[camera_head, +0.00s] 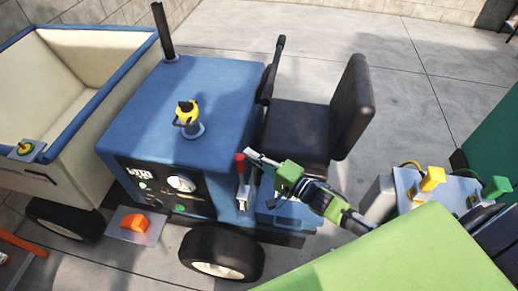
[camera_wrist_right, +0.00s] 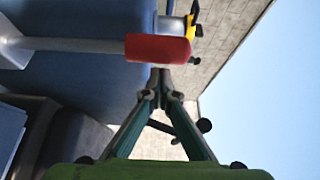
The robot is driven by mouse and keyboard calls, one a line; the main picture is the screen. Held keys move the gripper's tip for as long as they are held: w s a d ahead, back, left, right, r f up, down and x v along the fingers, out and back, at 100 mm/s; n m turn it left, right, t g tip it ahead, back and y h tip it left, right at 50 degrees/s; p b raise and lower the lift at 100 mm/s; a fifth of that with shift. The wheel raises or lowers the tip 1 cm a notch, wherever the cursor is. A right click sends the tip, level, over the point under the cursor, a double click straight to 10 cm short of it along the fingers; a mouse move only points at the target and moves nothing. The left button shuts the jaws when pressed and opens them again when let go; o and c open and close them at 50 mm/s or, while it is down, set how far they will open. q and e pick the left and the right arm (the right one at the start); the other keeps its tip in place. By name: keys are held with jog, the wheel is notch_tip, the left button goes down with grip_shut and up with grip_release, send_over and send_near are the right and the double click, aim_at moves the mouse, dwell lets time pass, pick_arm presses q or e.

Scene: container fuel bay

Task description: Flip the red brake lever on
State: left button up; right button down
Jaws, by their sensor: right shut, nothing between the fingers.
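The red brake lever (camera_head: 240,166) stands nearly upright on the side of the blue vehicle, with a red grip on a metal shaft. My right gripper (camera_head: 252,156) is just to the right of the red grip, its fingers pointing left at it. In the right wrist view the red grip (camera_wrist_right: 157,48) lies just beyond the closed fingertips (camera_wrist_right: 160,76). The fingers are shut with nothing between them. I cannot tell whether they touch the lever. My left gripper is not in view.
The blue hood (camera_head: 150,95) carries a yellow-and-black cap (camera_head: 187,112) and a dark exhaust pipe (camera_head: 163,30). A black seat (camera_head: 300,128) stands behind my right gripper. A cream trailer (camera_head: 50,170) is at left. Yellow (camera_head: 432,178) and green (camera_head: 496,187) handles stand at right.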

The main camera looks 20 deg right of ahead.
jog(key=shift+s+a, duration=0.4)
jog(key=shift+s, duration=0.1)
